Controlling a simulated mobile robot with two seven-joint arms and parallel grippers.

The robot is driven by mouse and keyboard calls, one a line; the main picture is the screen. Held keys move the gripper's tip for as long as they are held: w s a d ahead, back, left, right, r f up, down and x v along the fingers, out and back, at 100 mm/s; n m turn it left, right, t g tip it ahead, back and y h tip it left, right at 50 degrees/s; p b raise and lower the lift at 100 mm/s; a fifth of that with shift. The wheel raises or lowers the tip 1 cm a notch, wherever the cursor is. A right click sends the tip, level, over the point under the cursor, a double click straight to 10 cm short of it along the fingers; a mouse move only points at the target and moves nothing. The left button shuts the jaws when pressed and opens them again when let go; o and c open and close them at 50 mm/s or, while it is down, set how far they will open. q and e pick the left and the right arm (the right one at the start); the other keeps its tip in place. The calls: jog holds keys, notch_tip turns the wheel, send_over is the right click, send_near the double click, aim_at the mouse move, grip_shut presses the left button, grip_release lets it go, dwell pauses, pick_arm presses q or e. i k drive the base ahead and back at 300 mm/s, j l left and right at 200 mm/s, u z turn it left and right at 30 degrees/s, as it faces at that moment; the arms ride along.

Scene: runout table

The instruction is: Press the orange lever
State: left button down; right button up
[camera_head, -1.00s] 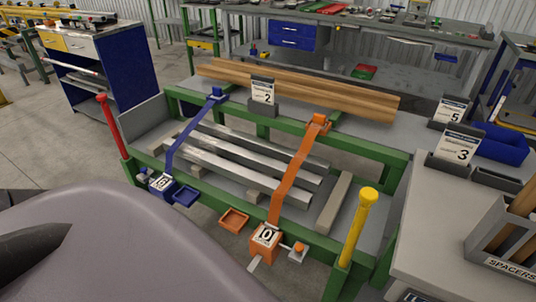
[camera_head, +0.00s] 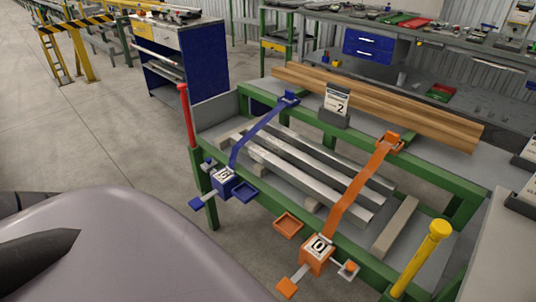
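A small orange knob (camera_head: 351,267) on a grey bracket is at the box's right. Neither of my grippers shows, so I cannot see their distance from the lever.
The green-framed runout table (camera_head: 452,183) holds several metal bars (camera_head: 312,172). A blue box (camera_head: 224,180) with a blue lever (camera_head: 197,204) is to the left. A yellow-topped post (camera_head: 424,258) stands right of the orange box. Open floor (camera_head: 90,140) lies left.

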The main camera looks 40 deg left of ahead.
aim_at(287, 287)
jog(key=u, duration=1)
